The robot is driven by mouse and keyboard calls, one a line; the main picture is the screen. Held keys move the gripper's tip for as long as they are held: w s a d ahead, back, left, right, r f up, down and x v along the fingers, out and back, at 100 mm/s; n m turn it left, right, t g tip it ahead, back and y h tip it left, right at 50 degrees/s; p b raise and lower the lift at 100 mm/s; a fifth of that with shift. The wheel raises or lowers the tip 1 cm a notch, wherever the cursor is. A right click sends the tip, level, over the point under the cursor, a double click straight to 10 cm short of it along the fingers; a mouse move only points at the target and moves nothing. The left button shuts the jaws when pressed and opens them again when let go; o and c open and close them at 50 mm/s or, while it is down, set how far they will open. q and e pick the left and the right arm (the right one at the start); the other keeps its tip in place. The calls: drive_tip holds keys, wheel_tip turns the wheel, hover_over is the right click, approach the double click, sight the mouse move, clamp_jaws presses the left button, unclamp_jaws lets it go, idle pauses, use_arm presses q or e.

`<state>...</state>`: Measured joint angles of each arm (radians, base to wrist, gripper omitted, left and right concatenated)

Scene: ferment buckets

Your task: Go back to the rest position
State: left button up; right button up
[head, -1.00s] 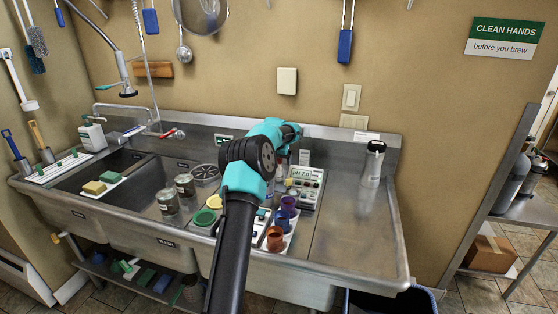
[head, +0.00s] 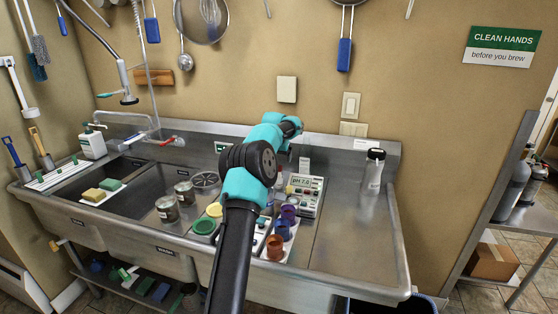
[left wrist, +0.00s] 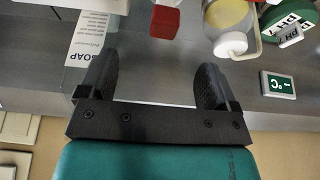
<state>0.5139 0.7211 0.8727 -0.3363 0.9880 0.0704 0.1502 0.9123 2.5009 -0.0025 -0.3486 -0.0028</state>
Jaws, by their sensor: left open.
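My left arm (head: 262,165) comes up from the bottom middle in the head view and reaches over the counter towards the back wall. Its fingers are hidden there by its own teal links. In the left wrist view my left gripper (left wrist: 155,88) is open, with bare grey surface between the fingers and nothing held. My right gripper does not show.
The wrist view shows a red-capped item (left wrist: 165,22) and yellow-and-white bottle (left wrist: 230,20). The counter's right part is mostly clear.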

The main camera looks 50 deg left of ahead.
use_arm(q)
drive_tip(key=shift+r, duration=0.35)
idle(0.6)
